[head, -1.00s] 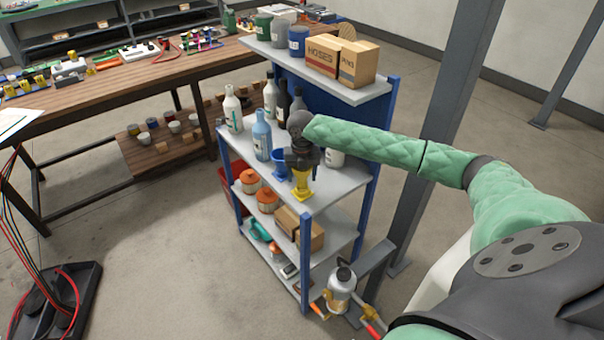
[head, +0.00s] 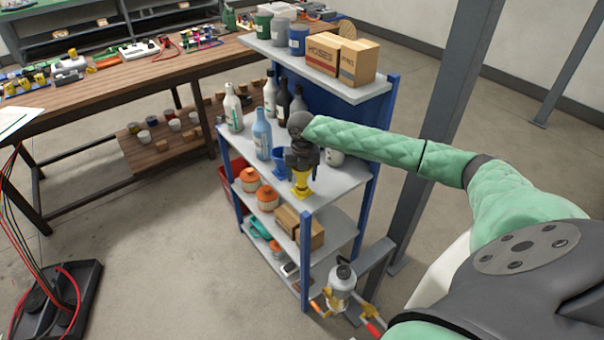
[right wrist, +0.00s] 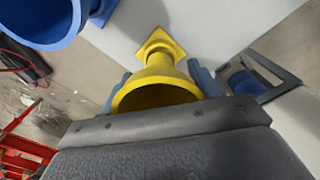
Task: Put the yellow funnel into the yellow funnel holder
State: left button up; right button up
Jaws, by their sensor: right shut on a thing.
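The yellow funnel (right wrist: 155,95) is in my right gripper (right wrist: 160,88), with one blue-grey finger on each side of it. Its wide mouth faces the wrist camera. Beyond its narrow part is a yellow square plate (right wrist: 158,42), apparently the yellow funnel holder, at the shelf's edge. The funnel lines up with this plate, but I cannot tell how deep it sits in it. In the head view, my right gripper (head: 301,158) is over the front corner of the shelf, with yellow (head: 302,182) under it.
A blue funnel (head: 281,161) stands close on the left; it also shows in the right wrist view (right wrist: 45,22). Several bottles stand behind on the same grey shelf (head: 335,184). An upper shelf (head: 310,74) carries boxes and cans. Open floor lies to the left.

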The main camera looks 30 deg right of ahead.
pick_arm(q)
jog(key=shift+f, duration=0.1)
pick_arm(e)
jog(key=shift+f, duration=1.35)
dwell(0.4)
jog(key=o, duration=1.2)
jog(key=shift+c, duration=0.2)
pick_arm(q)
jog(key=shift+f, duration=0.1)
notch_tip(320, 180, down, 5)
pick_arm(e)
jog(key=shift+r, duration=0.15)
jog(key=shift+r+b, duration=0.7)
jog(key=shift+r, duration=0.55)
pick_arm(q)
notch_tip(320, 180, up, 6)
jog(key=b, duration=0.1)
jog(key=shift+d, duration=0.25)
pick_arm(e)
jog(key=shift+r, duration=2.5)
pick_arm(q)
jog(key=shift+w, duration=0.1)
